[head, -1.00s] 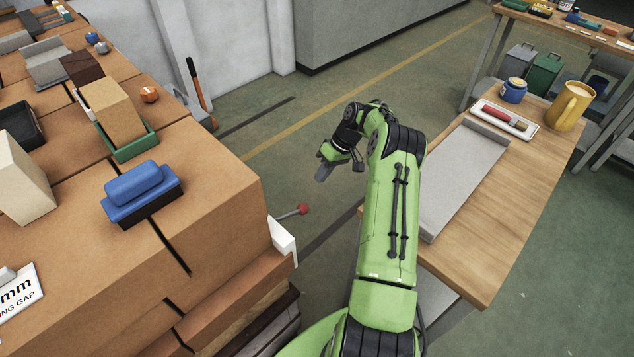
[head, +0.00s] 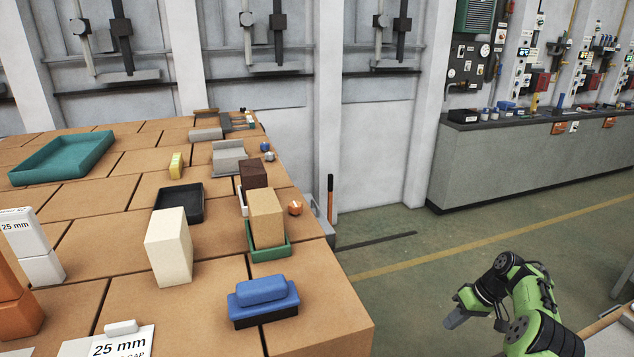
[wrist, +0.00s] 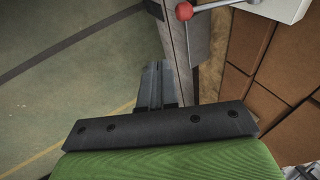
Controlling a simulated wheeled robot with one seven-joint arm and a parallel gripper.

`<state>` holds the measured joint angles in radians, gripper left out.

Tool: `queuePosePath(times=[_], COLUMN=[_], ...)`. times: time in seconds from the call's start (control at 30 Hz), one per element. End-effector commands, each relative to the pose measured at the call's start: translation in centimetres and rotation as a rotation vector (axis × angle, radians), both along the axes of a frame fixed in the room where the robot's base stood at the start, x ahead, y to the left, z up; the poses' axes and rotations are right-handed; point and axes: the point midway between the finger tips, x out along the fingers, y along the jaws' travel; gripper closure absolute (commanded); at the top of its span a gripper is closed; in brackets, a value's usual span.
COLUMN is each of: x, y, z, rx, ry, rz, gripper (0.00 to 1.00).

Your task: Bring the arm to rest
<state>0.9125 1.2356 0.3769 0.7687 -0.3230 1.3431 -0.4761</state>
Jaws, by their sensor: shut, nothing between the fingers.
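My green arm is folded at the lower right of the head view. My gripper (head: 456,317) hangs over the open floor to the right of the brick stack, apart from everything. In the wrist view my gripper (wrist: 154,70) shows its two fingers together with nothing between them. Beyond them are the green floor and the side of the brick stack (wrist: 285,60).
On the stack (head: 330,320) are a blue-handled block (head: 262,296), a tan brick in a green tray (head: 268,252), a cream brick (head: 168,246) and a teal tray (head: 62,158). A red-knobbed lever (wrist: 184,11) juts from the stack's side.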

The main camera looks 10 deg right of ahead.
Motion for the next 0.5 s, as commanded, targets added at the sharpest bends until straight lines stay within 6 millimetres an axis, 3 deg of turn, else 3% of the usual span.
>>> queuePosePath(times=[0.13,0.27,0.37,0.5], x=[1.6,1.5,0.4,-2.6], y=[4.1,9.4,13.3,18.3], z=[6.3,12.7,17.1,22.3], rx=[-0.077,-0.17,-0.24,-0.33], ry=[0.009,0.021,0.018,-0.005], rz=[0.048,0.077,0.08,0.068], gripper=[1.0,1.0,1.0,1.0])
